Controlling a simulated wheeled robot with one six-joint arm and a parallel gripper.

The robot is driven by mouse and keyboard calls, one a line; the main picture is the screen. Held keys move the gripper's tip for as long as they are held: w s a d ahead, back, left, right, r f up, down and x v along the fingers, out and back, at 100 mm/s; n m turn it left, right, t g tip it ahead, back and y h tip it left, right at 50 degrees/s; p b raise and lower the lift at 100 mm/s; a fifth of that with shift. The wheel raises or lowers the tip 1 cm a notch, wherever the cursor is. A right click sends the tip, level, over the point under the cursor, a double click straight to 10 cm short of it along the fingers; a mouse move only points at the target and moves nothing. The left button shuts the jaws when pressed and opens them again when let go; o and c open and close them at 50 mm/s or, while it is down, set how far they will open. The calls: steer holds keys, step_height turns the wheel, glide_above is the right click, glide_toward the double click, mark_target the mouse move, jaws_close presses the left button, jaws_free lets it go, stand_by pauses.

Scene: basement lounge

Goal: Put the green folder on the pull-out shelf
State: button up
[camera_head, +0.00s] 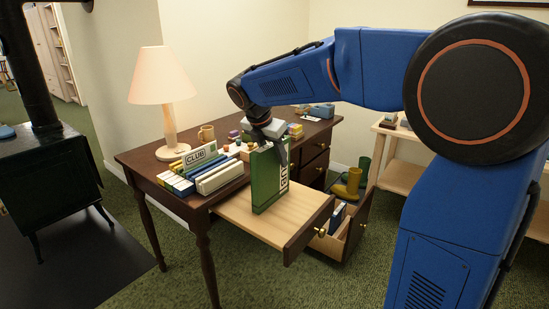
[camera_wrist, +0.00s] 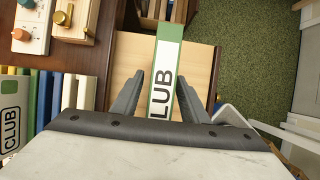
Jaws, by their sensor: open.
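The green folder (camera_head: 266,182) stands upright on the light wood pull-out shelf (camera_head: 238,207), its base appearing to rest on the board. Its white label reads CLUB. My gripper (camera_head: 272,146) is at the folder's upper part, pointing down. In the wrist view the folder's green and white spine (camera_wrist: 164,84) lies between the two fingers of my gripper (camera_wrist: 162,97). The fingers are apart, with a visible gap on the left side of the spine. The shelf also shows in the wrist view (camera_wrist: 125,62).
The dark desk (camera_head: 150,160) carries a lamp (camera_head: 163,85), a mug (camera_head: 206,134) and a row of folders (camera_head: 208,170) left of the shelf. An open drawer (camera_head: 328,243) with folders inside is below right of the shelf. Boots (camera_head: 350,182) stand behind it.

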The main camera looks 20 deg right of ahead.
steer(key=v, duration=1.1)
steer(key=shift+a+r, duration=0.15)
steer(key=shift+r, duration=0.05)
steer(key=shift+s+r, duration=0.2)
steer(key=shift+r, duration=0.05)
steer(key=s+d+f+m+y, duration=0.1)
steer(key=s+d+f+m, duration=0.4)
steer(key=s, duration=0.4)
steer(key=s+d+f+m+y, duration=0.1)
steer(key=s+d+f+m, duration=0.2)
steer(key=s+m, duration=0.55)
steer(key=s+d+f+m+t+y, duration=0.1)
steer(key=s+f+m+t, duration=0.1)
steer(key=s+f+m, duration=0.9)
steer(key=s+f, duration=0.1)
steer(key=s, duration=0.2)
steer(key=shift+s+d+m+y, duration=0.2)
steer(key=shift+m+y, duration=0.15)
steer(key=shift+y, duration=0.05)
steer(key=shift+f, duration=0.1)
